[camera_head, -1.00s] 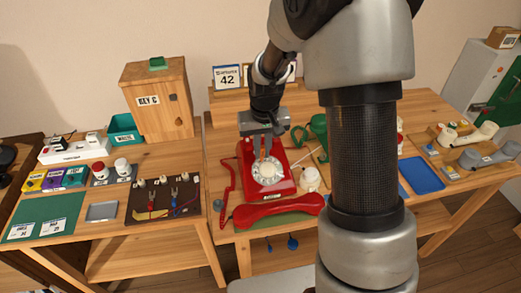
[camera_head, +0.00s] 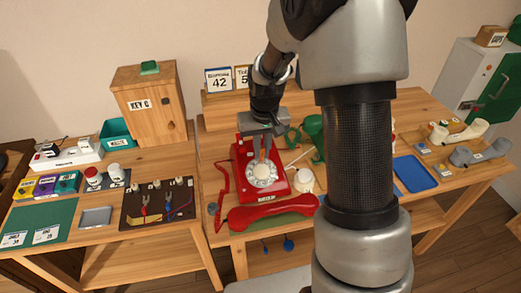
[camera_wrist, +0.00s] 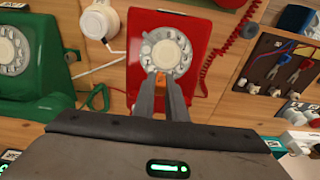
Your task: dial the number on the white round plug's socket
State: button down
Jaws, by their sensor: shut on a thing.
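The red phone (camera_head: 262,193) stands on the right table with its pale round dial (camera_head: 262,172) facing up; the dial also shows in the wrist view (camera_wrist: 166,52). Its red handset (camera_head: 275,212) lies off the phone along the table's front edge. My gripper (camera_head: 264,152) is at the upper part of the dial, fingers pointing down, shut on a small orange piece (camera_wrist: 161,77). Whether its tip touches the dial cannot be told. A white socket strip (camera_head: 68,160) with plugs stands on the left table. Its labels are too small to read, and I cannot tell which plug is the round one.
A green phone (camera_wrist: 25,55) stands beside the red one, and a white round object (camera_head: 304,180) lies close to it. Number cards (camera_head: 218,80) stand behind. A wooden cabinet (camera_head: 150,105) and a board with tools (camera_head: 158,204) are at left. My arm hides the table's middle.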

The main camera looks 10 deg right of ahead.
jog(key=shift+d, duration=0.15)
jog(key=shift+s+d+f, duration=0.1)
jog(key=shift+s+d, duration=0.1)
jog(key=shift+d, duration=0.25)
jog(key=shift+s+d+f+b, duration=0.15)
jog(key=shift+s+d+b, duration=0.2)
jog(key=shift+d, duration=0.15)
jog(key=shift+s, duration=0.1)
jog(key=shift+s+d+f, duration=0.25)
jog(key=shift+s+d, duration=0.05)
jog(key=shift+s, duration=0.1)
dwell(0.4)
